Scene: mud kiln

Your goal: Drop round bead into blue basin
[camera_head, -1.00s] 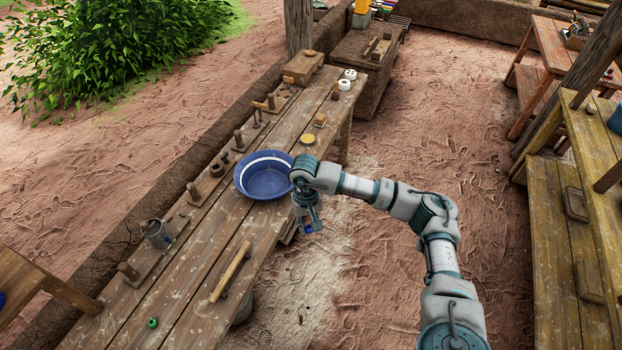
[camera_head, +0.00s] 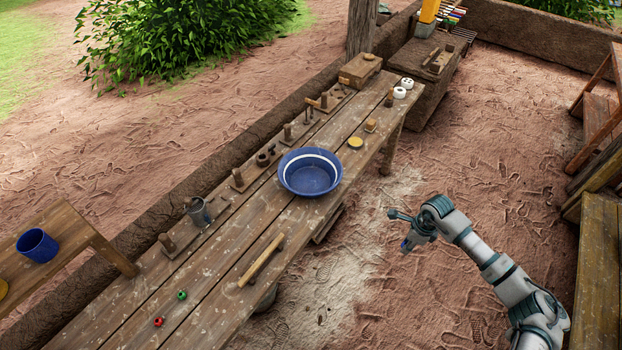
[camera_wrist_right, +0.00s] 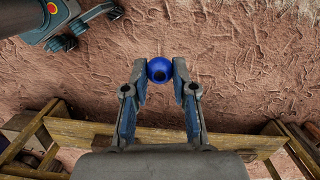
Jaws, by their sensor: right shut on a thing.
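The blue basin (camera_head: 310,172) has a white band inside its rim and stands upright on the long wooden table. It looks empty. My right gripper (camera_head: 406,244) is over the dirt floor, to the right of the table and apart from the basin. In the right wrist view, my right gripper (camera_wrist_right: 160,75) is shut on a round blue bead (camera_wrist_right: 159,70) with a dark hole, held between its fingertips. The bead shows only as a small blue spot in the head view (camera_head: 405,245). A green bead (camera_head: 182,295) and a red bead (camera_head: 158,321) lie at the table's near end. My left gripper is not in view.
A wooden-handled tool (camera_head: 262,260) lies near the table's right edge. A yellow round item (camera_head: 355,142) sits beyond the basin. A blue cup (camera_head: 38,245) stands on a side table.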

